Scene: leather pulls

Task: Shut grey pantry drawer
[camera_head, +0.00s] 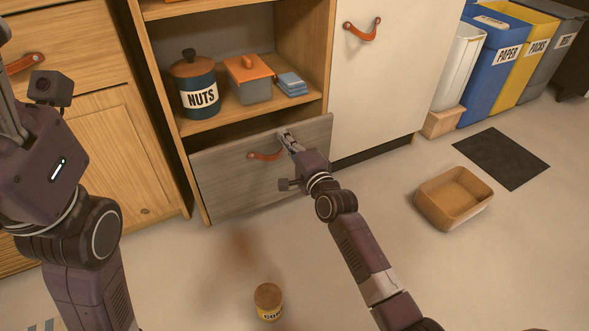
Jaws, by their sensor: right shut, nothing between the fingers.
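The grey pantry drawer (228,178) is the wood-grain front at the bottom of the open pantry cabinet, below the shelf. A brown leather pull (263,156) is on its front. Its front seems to stand nearly in line with the cabinet; I cannot tell how large any gap is. My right gripper (285,135) is shut and empty. Its fingertips are at the upper part of the drawer front, just right of the pull; contact is not clear. My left gripper (6,40) is at the far left edge, partly cut off, away from the drawer.
A NUTS canister (198,87) and an orange-lidded box (249,80) stand on the shelf above. A jar (268,300) stands on the floor in front, near a blurred brown patch. A tan bin (453,199) and dark mat (502,158) lie right. Floor before the drawer is mostly clear.

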